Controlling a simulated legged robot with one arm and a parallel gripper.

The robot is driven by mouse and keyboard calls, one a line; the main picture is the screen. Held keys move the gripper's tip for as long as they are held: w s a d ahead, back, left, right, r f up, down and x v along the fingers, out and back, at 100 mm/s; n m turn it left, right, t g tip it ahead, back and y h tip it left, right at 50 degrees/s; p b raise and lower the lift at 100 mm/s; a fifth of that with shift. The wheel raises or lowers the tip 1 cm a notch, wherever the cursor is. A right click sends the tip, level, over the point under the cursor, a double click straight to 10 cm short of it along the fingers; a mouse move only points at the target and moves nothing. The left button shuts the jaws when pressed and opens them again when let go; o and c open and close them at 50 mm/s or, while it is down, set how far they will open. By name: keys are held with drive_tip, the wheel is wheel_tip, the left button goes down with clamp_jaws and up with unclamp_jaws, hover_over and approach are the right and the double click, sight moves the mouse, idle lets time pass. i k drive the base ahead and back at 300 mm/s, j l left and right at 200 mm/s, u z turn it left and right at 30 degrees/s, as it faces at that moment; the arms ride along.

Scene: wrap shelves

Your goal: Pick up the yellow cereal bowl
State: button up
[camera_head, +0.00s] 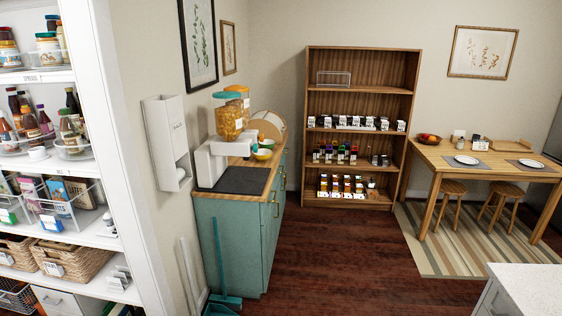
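A small yellow bowl (262,154) sits on the wooden top of the teal cabinet, to the right of the cereal dispenser. Another small bowl-like thing (267,144) is just behind it; it is too small to make out well. The cereal dispenser (228,123) is filled with yellow-orange cereal and stands on a white base. My gripper is not in view.
The teal cabinet (233,235) stands against the left wall, with a dustpan (222,304) on the floor before it. White pantry shelves (75,77) are at left. A wooden shelf unit (359,93) and dining table (435,157) stand behind. The middle floor (340,255) is clear.

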sight(263, 156)
drive_tip(key=i+j+z, duration=0.1)
drive_tip(key=i+z, duration=0.15)
drive_tip(key=i, duration=1.55)
drive_tip(key=i+u, duration=0.15)
drive_tip(key=i, duration=0.45)
drive_tip(key=i+u, duration=0.2)
drive_tip(key=i, duration=0.4)
drive_tip(key=i+l+u, duration=0.15)
drive_tip(key=i, duration=0.45)
drive_tip(key=i+l+u, duration=0.25)
drive_tip(key=i, duration=0.2)
drive_tip(key=i+j, duration=0.05)
drive_tip(key=j, duration=0.05)
